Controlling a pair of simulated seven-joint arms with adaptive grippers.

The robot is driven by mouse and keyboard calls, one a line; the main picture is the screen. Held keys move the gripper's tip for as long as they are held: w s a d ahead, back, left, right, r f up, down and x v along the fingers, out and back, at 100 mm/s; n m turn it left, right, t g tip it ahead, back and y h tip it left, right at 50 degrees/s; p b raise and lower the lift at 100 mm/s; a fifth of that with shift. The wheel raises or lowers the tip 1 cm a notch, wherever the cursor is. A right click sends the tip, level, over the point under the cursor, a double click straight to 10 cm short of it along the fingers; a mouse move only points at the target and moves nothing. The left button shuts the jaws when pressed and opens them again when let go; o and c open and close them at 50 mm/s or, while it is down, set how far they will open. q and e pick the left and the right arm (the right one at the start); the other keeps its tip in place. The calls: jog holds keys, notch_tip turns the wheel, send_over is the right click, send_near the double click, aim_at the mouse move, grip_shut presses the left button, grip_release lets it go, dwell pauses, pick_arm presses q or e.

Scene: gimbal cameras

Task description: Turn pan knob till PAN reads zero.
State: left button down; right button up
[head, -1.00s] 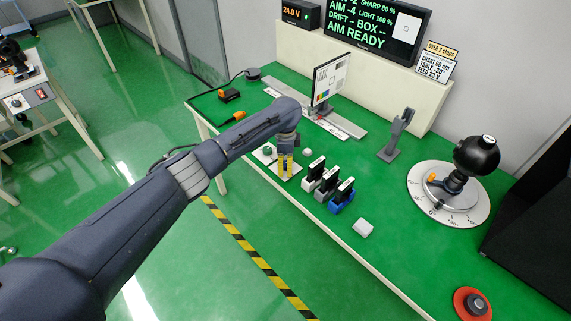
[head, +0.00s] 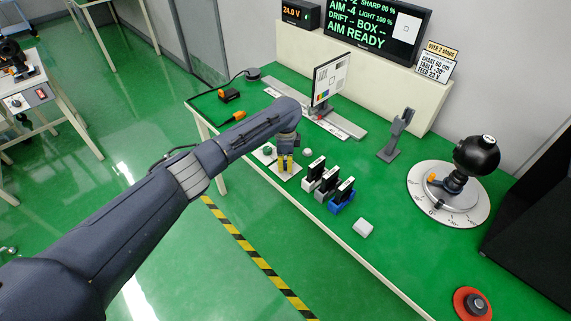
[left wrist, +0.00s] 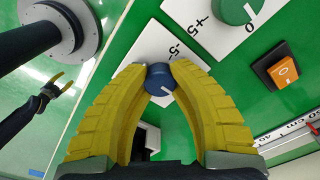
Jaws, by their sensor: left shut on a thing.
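My left gripper (head: 286,165) points down over the white dial plate (head: 270,160) at the bench's front edge. In the left wrist view its yellow fingers (left wrist: 158,68) are shut on a blue knob (left wrist: 159,82) with a white pointer line. The plate around the knob carries "-5" marks. A green knob (left wrist: 236,8) stands on its own scale nearby. The knob labels do not show. The black display (head: 378,38) reads "AIM -4", "DRIFT - BOX -" and "AIM READY"; its top line is cut off, and no PAN word is legible. My right gripper (left wrist: 62,84) shows small in the left wrist view, fingers apart.
Several black-topped holders (head: 330,185) stand right of the left gripper. A chart panel (head: 331,80) on a rail is behind it. The front right bench is mostly clear.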

aim_at(286, 163)
pick_arm(q)
jog(key=shift+m, duration=0.4)
jog(key=m, duration=0.2)
jog(key=shift+m, duration=2.2)
jog(key=c, duration=1)
grip_release()
notch_tip(286, 163, up, 12)
